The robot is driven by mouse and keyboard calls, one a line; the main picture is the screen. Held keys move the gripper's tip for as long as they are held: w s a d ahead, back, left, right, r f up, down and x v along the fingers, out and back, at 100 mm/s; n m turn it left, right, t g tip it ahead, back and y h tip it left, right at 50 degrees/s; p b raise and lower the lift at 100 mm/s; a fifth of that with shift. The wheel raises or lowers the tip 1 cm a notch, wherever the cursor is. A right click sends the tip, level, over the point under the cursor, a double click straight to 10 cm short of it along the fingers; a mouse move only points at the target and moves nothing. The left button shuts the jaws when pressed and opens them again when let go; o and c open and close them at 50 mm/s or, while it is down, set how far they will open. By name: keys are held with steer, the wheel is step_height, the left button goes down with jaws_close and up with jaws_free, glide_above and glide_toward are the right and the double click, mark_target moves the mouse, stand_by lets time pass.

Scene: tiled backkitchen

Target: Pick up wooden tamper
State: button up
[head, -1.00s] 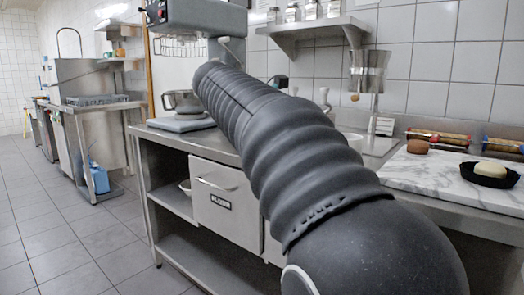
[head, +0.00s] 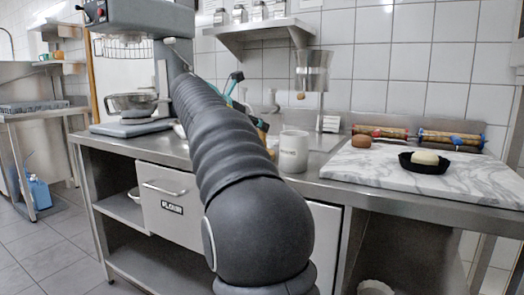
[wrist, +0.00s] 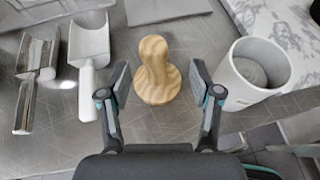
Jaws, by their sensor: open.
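The wooden tamper (wrist: 156,72) stands on the steel counter in the wrist view, pale with wavy grain, a round knob on top and a wider base. My gripper (wrist: 158,84) is open, with one finger to the left of the tamper and one to the right. In this view the tamper shows between them with gaps on both sides; I cannot tell the exact height of the fingertips over it. In the head view my arm hides most of the gripper and the counter around it.
A white canister (wrist: 240,85) stands close to the right of my gripper; it also shows in the head view (head: 294,152). A metal scoop (wrist: 33,85) and a white scoop (wrist: 88,60) lie to the left. A marble slab (head: 450,175) with a black dish (head: 425,165) is at the right.

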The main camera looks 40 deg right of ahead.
steer(key=shift+w+b+x, duration=0.15)
steer(key=shift+x, duration=1.15)
steer(key=shift+w+b+x, duration=0.15)
steer(key=shift+x, duration=1.2)
steer(key=shift+a+f, duration=0.15)
steer(key=shift+a, duration=0.05)
jaws_close()
